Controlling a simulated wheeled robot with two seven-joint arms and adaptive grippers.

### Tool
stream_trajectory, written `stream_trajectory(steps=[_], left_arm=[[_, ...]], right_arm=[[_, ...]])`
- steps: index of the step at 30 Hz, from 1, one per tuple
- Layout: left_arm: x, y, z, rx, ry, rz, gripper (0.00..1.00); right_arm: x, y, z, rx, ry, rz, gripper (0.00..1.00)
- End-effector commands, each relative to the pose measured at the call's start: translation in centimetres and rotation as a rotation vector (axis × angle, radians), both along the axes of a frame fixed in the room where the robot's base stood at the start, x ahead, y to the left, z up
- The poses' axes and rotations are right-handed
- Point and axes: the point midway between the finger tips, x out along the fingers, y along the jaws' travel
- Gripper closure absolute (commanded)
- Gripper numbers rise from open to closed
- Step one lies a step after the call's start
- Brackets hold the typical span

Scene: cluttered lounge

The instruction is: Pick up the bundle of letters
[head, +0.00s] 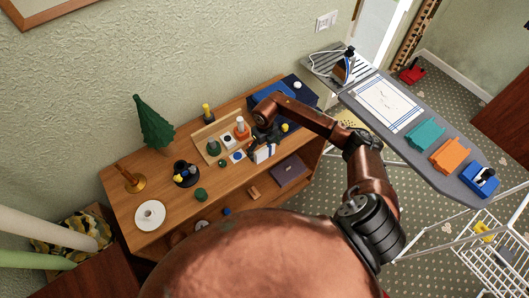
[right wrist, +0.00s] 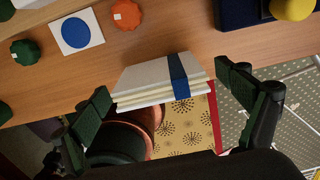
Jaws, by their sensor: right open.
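The bundle of letters (head: 264,153) is a small white stack with a blue band, at the front part of the wooden sideboard top (head: 225,187). In the right wrist view the bundle (right wrist: 148,78) shows its pale, layered edges and the dark blue band (right wrist: 178,76). My right gripper (head: 262,139) is above and beside the bundle. In the wrist view its open fingers (right wrist: 168,102) are on either side of the bundle, with a visible gap at each side. Their exact height over it is hard to tell. My left gripper is not in view.
A wooden tray with coloured pieces (head: 222,136) is left of the bundle. An ironing board (head: 408,128) stands right of the sideboard.

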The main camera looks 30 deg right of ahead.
Motion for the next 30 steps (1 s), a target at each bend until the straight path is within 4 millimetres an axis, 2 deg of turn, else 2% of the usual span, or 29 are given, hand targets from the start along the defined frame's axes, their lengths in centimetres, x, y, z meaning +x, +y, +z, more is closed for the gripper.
stream_trajectory(steps=[8, 27, 30], left_arm=[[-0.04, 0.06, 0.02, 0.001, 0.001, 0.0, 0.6], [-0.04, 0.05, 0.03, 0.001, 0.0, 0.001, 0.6], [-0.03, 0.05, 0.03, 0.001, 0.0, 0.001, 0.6]], right_arm=[[-0.01, 0.06, -0.38, 0.001, -0.001, 0.0, 0.07], [0.01, 0.04, -0.33, 0.001, -0.001, 0.0, 0.51], [0.02, 0.04, -0.32, 0.001, -0.001, 0.0, 0.53]])
